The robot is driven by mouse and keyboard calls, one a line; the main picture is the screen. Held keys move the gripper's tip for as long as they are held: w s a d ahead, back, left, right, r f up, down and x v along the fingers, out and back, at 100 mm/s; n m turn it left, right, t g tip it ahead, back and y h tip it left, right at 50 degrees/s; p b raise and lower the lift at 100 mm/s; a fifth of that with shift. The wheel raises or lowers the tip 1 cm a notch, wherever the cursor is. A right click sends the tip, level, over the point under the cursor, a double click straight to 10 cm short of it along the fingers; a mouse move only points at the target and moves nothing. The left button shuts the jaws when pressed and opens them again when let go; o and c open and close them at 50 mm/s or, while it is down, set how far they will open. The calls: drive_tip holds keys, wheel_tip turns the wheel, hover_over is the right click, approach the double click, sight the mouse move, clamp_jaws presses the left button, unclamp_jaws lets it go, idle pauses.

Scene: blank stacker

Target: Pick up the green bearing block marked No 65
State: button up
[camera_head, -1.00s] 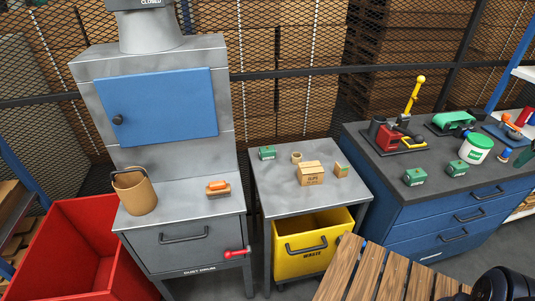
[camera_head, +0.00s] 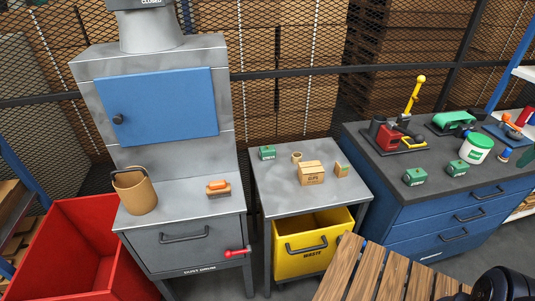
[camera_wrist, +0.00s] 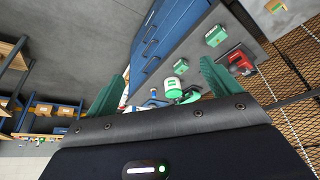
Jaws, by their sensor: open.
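Three green blocks show in the head view. One green block (camera_head: 267,153) sits at the back left of the grey table. A second (camera_head: 414,177) and a third (camera_head: 457,168) sit near the front of the dark-topped blue bench. Their labels are too small to read, so I cannot tell which is No 65. In the wrist view, two green blocks show on the bench, one (camera_wrist: 215,36) and one by the tub (camera_wrist: 180,66). My gripper (camera_wrist: 160,88) is open, its two teal fingers apart and empty, well away from the blocks.
The blue bench (camera_head: 390,212) also holds a red press (camera_head: 388,136), a green machine (camera_head: 452,121) and a white tub (camera_head: 476,148). The grey table (camera_head: 283,199) holds cardboard boxes (camera_head: 311,173). A slatted wooden surface (camera_head: 375,272) is in front. Wire mesh stands behind.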

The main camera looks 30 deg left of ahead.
drive_tip(key=w+a+r+n+g+y, duration=0.1)
drive_tip(key=w+a+r+n+g, duration=0.3)
drive_tip(key=w+a, duration=1.1)
drive_tip(key=w+a+f, duration=0.1)
drive_tip(key=w+a, duration=0.3)
drive_tip(key=a, duration=0.3)
drive_tip(key=w+a+f+n+t, duration=0.1)
drive_tip(key=w+a, duration=0.3)
drive_tip(key=a, duration=0.3)
drive_tip(key=w+a+f, duration=0.2)
drive_tip(key=w+a, duration=0.2)
drive_tip(key=a, duration=0.3)
drive_tip(key=n+g+h, duration=0.1)
drive_tip(key=n+g, duration=0.1)
drive_tip(key=n, duration=0.2)
hover_over(268, 146)
wheel_tip(268, 146, down, 28)
drive_tip(key=shift+d, duration=0.15)
wheel_tip(268, 146, down, 5)
drive_tip(key=shift+r, duration=0.1)
drive_tip(key=shift+s+f, duration=0.1)
drive_tip(key=shift+f, duration=2.55)
